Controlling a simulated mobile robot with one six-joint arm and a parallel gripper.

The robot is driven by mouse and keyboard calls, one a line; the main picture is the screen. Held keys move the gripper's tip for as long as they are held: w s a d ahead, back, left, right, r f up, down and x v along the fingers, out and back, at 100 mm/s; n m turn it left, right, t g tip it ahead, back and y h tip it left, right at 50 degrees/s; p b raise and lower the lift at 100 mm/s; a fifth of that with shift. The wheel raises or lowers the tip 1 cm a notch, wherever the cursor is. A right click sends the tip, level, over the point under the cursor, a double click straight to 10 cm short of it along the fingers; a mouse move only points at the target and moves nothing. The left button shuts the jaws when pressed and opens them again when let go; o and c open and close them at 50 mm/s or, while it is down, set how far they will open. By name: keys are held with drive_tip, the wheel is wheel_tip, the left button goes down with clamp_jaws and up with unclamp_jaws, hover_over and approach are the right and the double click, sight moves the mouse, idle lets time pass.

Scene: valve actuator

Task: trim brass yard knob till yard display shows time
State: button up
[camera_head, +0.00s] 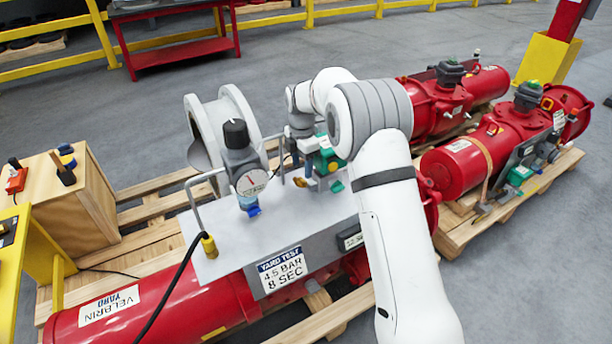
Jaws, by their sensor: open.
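The brass knob (306,184) shows as a small gold-brown piece on the grey panel (220,255), beside a green-and-grey fitting (328,160). The yard display (351,241) is a small window on the panel's front face, right by my arm; its reading is too small to make out. A sign (283,270) left of it reads "YARD TEST 4.5 BAR 8 SEC". My gripper (300,158) points down, just above and behind the brass knob. It is open and seems empty; its fingertips are small and partly hidden, so I cannot tell whether they touch the knob.
A black-topped regulator with a round gauge (251,182) stands left of my gripper. Metal loop handles (191,200) rise from the panel. The red actuator (150,308) lies on a wooden pallet below. More red actuators (470,160) lie at right. A wooden box (85,190) stands left.

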sight(302, 179)
drive_tip(key=shift+f, duration=2.25)
drive_tip(key=shift+c, duration=0.3)
